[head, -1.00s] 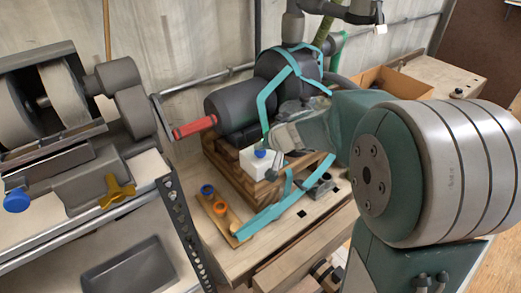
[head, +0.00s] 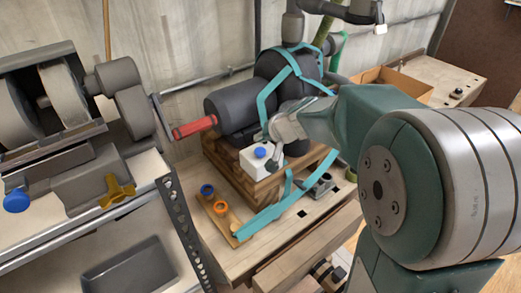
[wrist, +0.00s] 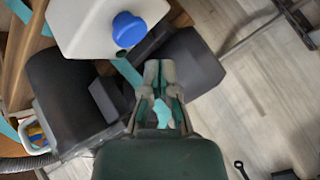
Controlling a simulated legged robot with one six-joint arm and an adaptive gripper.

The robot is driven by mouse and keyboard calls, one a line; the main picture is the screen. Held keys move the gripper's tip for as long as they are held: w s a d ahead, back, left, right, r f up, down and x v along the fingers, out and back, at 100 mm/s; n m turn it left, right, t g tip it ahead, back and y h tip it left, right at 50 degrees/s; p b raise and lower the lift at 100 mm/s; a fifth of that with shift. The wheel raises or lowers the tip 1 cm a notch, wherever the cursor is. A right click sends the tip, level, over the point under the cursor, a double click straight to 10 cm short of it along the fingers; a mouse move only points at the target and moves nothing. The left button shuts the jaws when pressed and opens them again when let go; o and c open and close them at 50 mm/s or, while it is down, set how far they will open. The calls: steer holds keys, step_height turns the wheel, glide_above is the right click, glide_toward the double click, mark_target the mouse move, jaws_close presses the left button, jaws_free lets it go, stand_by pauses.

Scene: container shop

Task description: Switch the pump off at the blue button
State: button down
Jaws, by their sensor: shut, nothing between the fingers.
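The blue button (head: 261,152) sits on top of a white box (head: 256,165) at the front of the dark grey pump (head: 228,107). In the wrist view the blue button (wrist: 129,29) is at the top, on the white box (wrist: 85,28). My gripper (wrist: 158,66) is shut and empty, with its tips below and right of the button in that picture. In the head view my gripper (head: 277,160) is just right of the button, and the two look apart. I cannot tell whether the button is pressed in.
The pump stands on wooden blocks (head: 230,175) on a bench. Teal straps (head: 262,106) run around it. A red handle (head: 194,127) sticks out left. Blue and orange rings (head: 220,208) are on a small board in front. A grinder-like machine (head: 62,95) stands left.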

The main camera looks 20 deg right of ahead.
mark_target(261, 152)
steer(key=shift+r, duration=2)
steer(key=shift+s+a+r, duration=0.1)
steer(key=shift+s+a, duration=0.05)
steer(key=shift+s, duration=0.15)
steer(key=s+n+g+h, duration=0.2)
steer(key=s+n+h, duration=0.1)
steer(key=s, duration=2.4)
steer(key=shift+g+h, duration=0.3)
steer(key=shift+h, duration=0.4)
